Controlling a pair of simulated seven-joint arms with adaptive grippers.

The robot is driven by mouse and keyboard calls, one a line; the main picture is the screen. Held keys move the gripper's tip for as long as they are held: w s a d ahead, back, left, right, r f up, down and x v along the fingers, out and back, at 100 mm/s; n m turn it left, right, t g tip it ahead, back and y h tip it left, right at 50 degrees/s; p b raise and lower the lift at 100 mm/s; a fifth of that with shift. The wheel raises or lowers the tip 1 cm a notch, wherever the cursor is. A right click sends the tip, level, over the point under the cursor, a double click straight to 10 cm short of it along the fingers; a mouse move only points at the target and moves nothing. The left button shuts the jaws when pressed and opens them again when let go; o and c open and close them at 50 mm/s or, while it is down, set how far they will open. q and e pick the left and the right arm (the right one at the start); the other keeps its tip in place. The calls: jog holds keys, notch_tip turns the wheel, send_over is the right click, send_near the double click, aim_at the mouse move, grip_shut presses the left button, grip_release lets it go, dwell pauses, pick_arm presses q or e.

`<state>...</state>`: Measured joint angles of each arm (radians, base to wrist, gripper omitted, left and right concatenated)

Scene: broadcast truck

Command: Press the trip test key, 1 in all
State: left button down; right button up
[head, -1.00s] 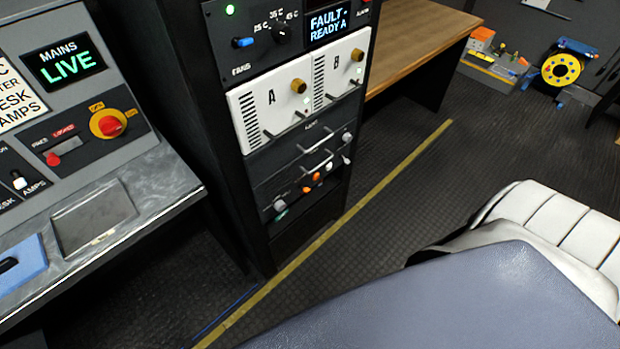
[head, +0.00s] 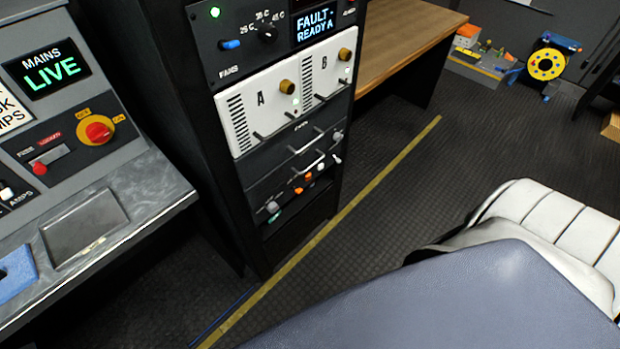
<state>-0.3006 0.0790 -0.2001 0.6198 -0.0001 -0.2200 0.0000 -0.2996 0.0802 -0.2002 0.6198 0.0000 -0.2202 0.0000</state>
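I cannot make out a key labelled trip test in the head view. The mains panel (head: 88,105) at the left has a display (head: 47,74) reading "MAINS LIVE", a red rotary switch on a yellow plate (head: 98,131), and a red knob (head: 40,168) beside a fuse slot. The rack (head: 205,100) in the middle has a display (head: 314,25) reading "FAULT - READY A", a blue fan switch (head: 230,44) and a black temperature knob (head: 267,34). White modules A (head: 261,98) and B (head: 322,67) sit below. Neither gripper is in view.
A grey desk ledge (head: 150,190) with a recessed plate (head: 84,225) and a blue block (head: 17,272) lies at the left. A wooden bench (head: 405,35) stands behind the rack. A blue-grey padded surface (head: 450,300) and white seat (head: 550,220) fill the lower right. Dark floor between is clear.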

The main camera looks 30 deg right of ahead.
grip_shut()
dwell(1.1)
